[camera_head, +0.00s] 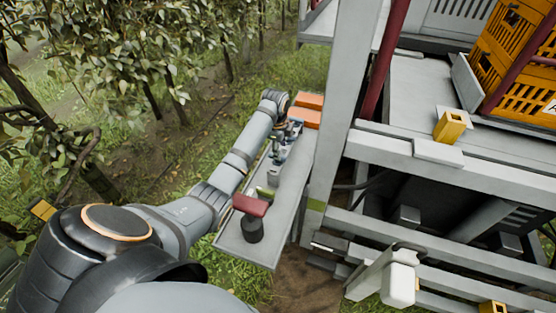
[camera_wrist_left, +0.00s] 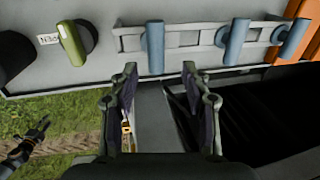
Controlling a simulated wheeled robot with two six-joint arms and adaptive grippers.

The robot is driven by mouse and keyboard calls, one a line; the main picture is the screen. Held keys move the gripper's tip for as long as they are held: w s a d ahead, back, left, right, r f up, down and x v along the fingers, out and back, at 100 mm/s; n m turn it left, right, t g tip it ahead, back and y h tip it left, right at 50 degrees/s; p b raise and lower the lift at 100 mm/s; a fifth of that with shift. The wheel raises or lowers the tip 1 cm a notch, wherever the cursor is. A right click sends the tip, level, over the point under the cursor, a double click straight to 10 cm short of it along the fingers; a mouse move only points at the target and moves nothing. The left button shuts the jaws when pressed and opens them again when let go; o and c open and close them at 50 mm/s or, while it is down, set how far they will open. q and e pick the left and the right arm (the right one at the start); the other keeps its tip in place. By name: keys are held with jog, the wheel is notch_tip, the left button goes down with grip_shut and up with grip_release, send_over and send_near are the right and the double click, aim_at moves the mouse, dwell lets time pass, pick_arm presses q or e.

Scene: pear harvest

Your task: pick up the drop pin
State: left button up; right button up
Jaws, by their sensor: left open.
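I cannot tell for sure which piece is the drop pin; these pin-like cylinders fit the name best. My left gripper (camera_wrist_left: 160,85) is open and empty, its two fingers apart, with the near cylinder ahead of the gap and not between the fingers. In the head view my left arm reaches over the narrow shelf (camera_head: 262,250), and its gripper is small there.
A green handle (camera_wrist_left: 71,43) with a small label sits left on the shelf. A grey frame post (camera_head: 345,90) rises to the right; leafy trees stand left.

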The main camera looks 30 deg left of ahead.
aim_at(278, 165)
pick_arm(q)
jog(key=shift+s+a+f+p, duration=0.1)
jog(key=shift+a+f+p, duration=0.1)
jog(key=shift+f, duration=0.45)
jog(key=shift+s+a+f+p, duration=0.1)
jog(key=shift+a+f+p, duration=0.05)
jog(key=shift+f, duration=0.45)
jog(key=shift+w+f, duration=0.25)
jog(key=shift+f, duration=0.45)
jog(key=shift+r, duration=0.1)
jog(key=c, duration=0.5)
grip_shut()
pick_arm(e)
jog(key=shift+s+r, duration=0.3)
jog(key=shift+s, duration=0.2)
jog(key=shift+s+r, duration=0.3)
jog(key=shift+s, duration=0.2)
